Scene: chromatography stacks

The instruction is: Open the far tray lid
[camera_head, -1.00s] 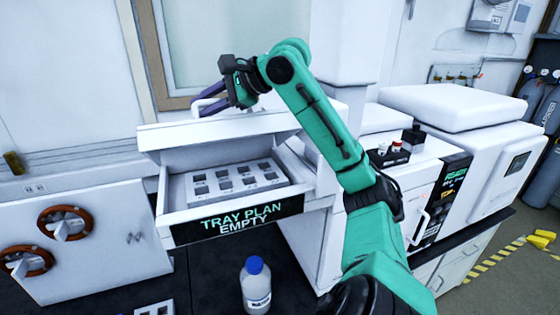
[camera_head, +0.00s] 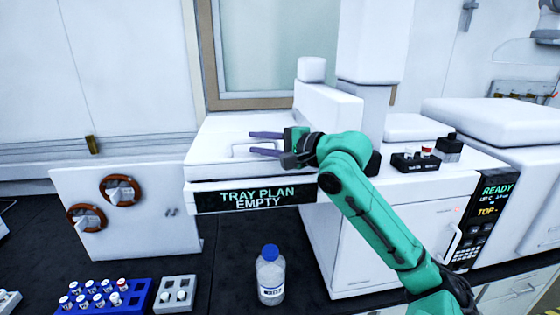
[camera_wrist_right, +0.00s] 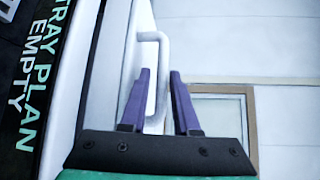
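The white tray lid (camera_head: 222,133) lies flat and looks down over the tray, whose inside is hidden. The tray's front panel (camera_head: 257,197) reads "TRAY PLAN EMPTY". A thin white handle (camera_head: 235,149) stands on the lid. My right gripper (camera_head: 251,143) reaches in from the right at the handle. In the right wrist view, its purple fingers (camera_wrist_right: 160,72) are apart, with the handle (camera_wrist_right: 163,52) passing between them. Contact with the handle cannot be told. My left gripper is not in view.
A white column (camera_head: 372,45) and housing rise right of the lid. A bottle with a blue cap (camera_head: 270,275) stands below the tray. A blue vial rack (camera_head: 130,295) and a grey rack (camera_head: 175,293) are at lower left. A small black vial holder (camera_head: 415,162) sits at right.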

